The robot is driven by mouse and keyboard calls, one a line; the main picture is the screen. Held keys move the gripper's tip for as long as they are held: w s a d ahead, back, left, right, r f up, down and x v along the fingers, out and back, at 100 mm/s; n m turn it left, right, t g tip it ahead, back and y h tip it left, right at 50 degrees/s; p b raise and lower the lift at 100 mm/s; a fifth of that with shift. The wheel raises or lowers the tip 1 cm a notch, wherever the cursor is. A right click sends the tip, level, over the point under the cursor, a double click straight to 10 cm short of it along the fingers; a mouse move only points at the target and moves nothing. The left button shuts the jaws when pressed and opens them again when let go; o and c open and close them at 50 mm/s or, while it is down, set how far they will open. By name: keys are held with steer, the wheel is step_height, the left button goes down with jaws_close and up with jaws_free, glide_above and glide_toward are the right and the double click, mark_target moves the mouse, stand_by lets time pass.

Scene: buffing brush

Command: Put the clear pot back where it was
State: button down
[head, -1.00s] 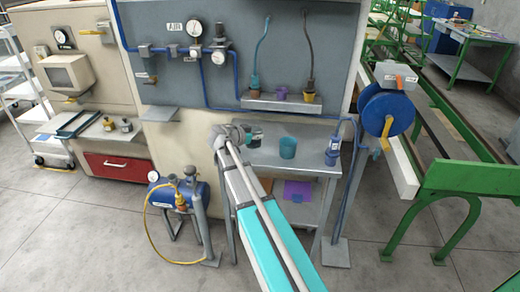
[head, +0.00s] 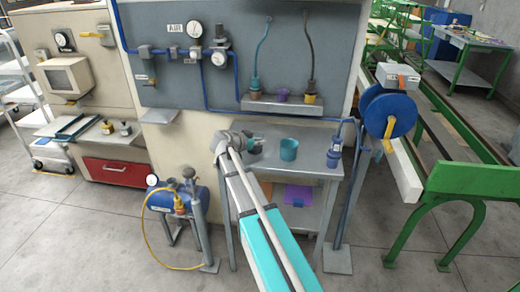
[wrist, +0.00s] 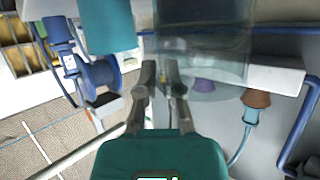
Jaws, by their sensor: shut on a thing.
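My gripper (wrist: 160,78) is shut on the clear pot (wrist: 205,40), a see-through grey vessel in the upper middle of the wrist view. The fingers meet it near its lower left part; I cannot tell exactly how they grip the wall. In the head view my gripper (head: 257,143) is over the left part of the metal table (head: 310,168), and the clear pot cannot be made out. A teal pot (head: 288,149) stands on the table to the right of my gripper; it also shows in the wrist view (wrist: 107,25).
A wall shelf (head: 330,109) behind the table holds several small pots, including a purple one (head: 282,95), with two hoses above. A blue bottle-like thing (head: 333,153) stands at the table's right. A blue reel (head: 388,114) is further right. The table's front middle is clear.

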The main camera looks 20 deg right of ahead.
steer(key=shift+f+b, duration=0.55)
steer(key=shift+f, duration=0.35)
steer(key=shift+f, duration=0.15)
steer(key=c, duration=0.8)
jaws_free()
steer(key=shift+r, duration=0.25)
steer(key=shift+s+a+r, duration=0.1)
steer(key=shift+a, duration=0.1)
steer(key=p+v, duration=0.4)
steer(key=v, duration=0.7)
steer(key=shift+a+p, duration=0.2)
steer(key=shift+p, duration=0.1)
